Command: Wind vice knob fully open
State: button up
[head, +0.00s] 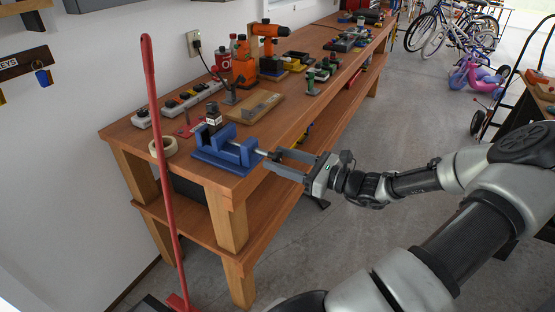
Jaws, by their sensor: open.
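The blue vice (227,152) sits on the near end of the wooden workbench (262,127). Its silver screw sticks out to the right toward the knob (263,153) over the bench's front edge. My gripper (279,164) comes in from the right, with its two dark fingers pointing left at the knob end. The fingers are apart, one behind and one in front of the screw line. Whether they touch the knob is too small to tell. A small dark block-like object (213,117) stands at the back of the vice.
A red-handled pole (158,130) leans upright in front of the bench's left end. A tape roll (163,147), a power strip (180,102), a wooden board (255,106) and orange tools (243,62) lie on the bench. Bicycles (455,30) stand far right.

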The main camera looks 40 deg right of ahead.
jog(key=shift+w+a, duration=0.2)
jog(key=shift+w, duration=0.3)
jog(key=c, duration=0.9)
jog(key=shift+r+n, duration=0.1)
jog(key=shift+n, duration=0.3)
